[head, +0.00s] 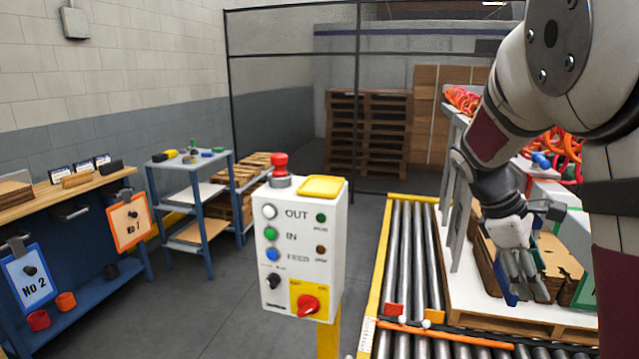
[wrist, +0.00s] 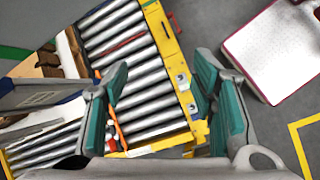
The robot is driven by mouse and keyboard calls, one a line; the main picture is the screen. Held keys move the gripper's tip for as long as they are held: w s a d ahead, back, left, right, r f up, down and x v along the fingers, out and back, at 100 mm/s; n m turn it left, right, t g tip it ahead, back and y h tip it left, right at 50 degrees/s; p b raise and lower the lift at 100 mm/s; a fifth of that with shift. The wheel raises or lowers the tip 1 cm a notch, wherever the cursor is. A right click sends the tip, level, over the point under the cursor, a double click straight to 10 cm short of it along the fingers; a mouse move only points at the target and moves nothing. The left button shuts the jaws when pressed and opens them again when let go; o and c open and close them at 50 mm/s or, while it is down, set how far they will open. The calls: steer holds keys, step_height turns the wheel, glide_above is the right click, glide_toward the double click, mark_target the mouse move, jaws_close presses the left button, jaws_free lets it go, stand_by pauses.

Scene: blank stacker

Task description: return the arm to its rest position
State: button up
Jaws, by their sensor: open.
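My arm reaches in from the right side of the head view and hangs down over the roller conveyor side. My gripper (head: 522,290) points downward in front of a pallet with stacked brown boards (head: 565,262). In the wrist view my gripper (wrist: 160,85) is open, with its two green-padded fingers wide apart and nothing between them. Below the fingers is the roller conveyor (wrist: 140,75) with its yellow edge. I cannot tell the exact height of the gripper above it.
A white control box (head: 303,250) with buttons and a red knob stands left of the conveyor (head: 400,240). A blue workbench (head: 75,275) and a shelf cart (head: 195,200) stand at the left. An orange bar (head: 460,338) crosses the conveyor. The grey floor (head: 230,310) between is clear.

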steer(key=s+a+r+m+t+y, duration=0.2)
steer(key=s+a+m+t+y, duration=0.1)
steer(key=s+a, duration=0.6)
steer(key=s+a+r+m+t+y, duration=0.1)
steer(key=s+a+m+t+y, duration=0.2)
steer(key=s+a+m, duration=0.3)
steer(key=s+a, duration=0.3)
steer(key=s, duration=0.4)
steer(key=shift+r, duration=0.4)
stand_by(0.3)
